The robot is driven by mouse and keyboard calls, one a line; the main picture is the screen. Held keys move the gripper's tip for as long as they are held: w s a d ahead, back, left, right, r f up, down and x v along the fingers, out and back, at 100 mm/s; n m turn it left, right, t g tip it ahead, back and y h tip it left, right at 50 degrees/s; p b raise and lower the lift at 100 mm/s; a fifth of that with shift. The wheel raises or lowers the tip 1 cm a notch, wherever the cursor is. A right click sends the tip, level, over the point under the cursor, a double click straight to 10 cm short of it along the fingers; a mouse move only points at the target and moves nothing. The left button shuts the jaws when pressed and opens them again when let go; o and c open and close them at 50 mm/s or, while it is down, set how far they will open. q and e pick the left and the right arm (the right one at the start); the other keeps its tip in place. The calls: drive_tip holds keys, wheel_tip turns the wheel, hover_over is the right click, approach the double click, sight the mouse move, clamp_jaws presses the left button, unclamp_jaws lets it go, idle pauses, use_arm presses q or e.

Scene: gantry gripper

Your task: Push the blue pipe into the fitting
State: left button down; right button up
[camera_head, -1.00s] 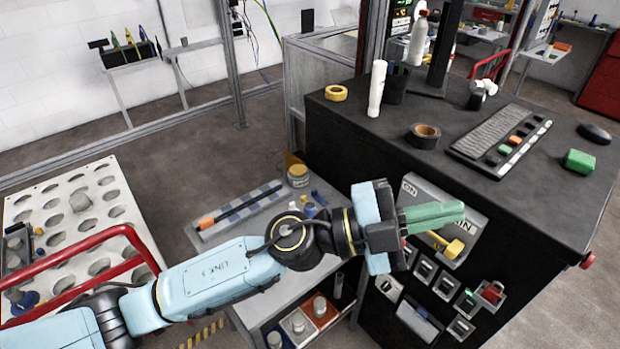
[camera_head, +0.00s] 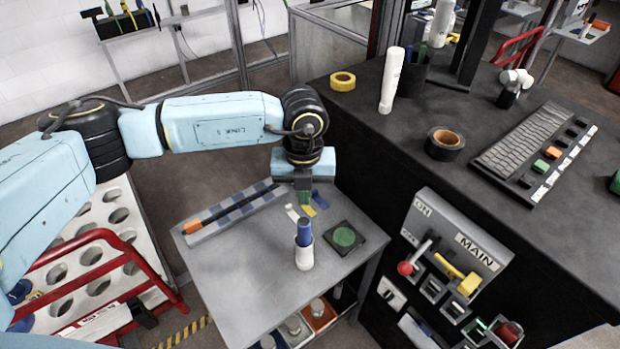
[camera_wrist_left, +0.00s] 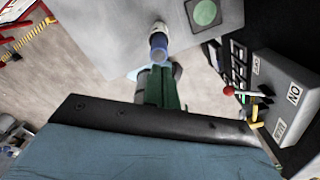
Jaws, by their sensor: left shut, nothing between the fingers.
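The blue pipe (camera_head: 304,231) stands upright in the mouth of the white fitting (camera_head: 304,256) on the grey side table (camera_head: 225,265). How deep it sits I cannot tell. My left gripper (camera_head: 304,196), with green fingers, is shut and empty. In the head view it points down, just behind the pipe and apart from it. In the left wrist view the green fingers (camera_wrist_left: 162,92) lie close to the blue pipe (camera_wrist_left: 159,52) in the picture, with the white fitting (camera_wrist_left: 158,30) beyond. My right gripper is not in view.
A black pad with a green disc (camera_head: 344,237) lies right of the fitting. A grey rack with an orange-tipped rod (camera_head: 235,212) lies at the table's back left. The black cabinet (camera_head: 400,150) with its lever panel (camera_head: 455,245) stands to the right.

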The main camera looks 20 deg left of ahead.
sight(304, 222)
use_arm(q)
drive_tip(key=shift+s+f+b, duration=0.3)
drive_tip(key=shift+f+b, duration=0.05)
drive_tip(key=shift+f, duration=0.2)
drive_tip(key=shift+s+f+b, duration=0.25)
drive_tip(key=shift+f+b, duration=0.05)
drive_tip(key=shift+f, duration=0.2)
wheel_tip(304, 222, down, 2)
drive_tip(key=shift+w+f+b, duration=0.1)
drive_tip(key=shift+b, duration=0.5)
drive_tip(key=shift+f+b, duration=0.4)
drive_tip(key=shift+f, duration=0.35)
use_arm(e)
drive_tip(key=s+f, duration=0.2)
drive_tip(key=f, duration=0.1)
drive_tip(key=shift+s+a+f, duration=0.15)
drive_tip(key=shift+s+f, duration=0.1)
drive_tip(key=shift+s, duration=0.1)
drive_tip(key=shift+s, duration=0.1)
use_arm(q)
drive_tip(key=shift+f, duration=0.25)
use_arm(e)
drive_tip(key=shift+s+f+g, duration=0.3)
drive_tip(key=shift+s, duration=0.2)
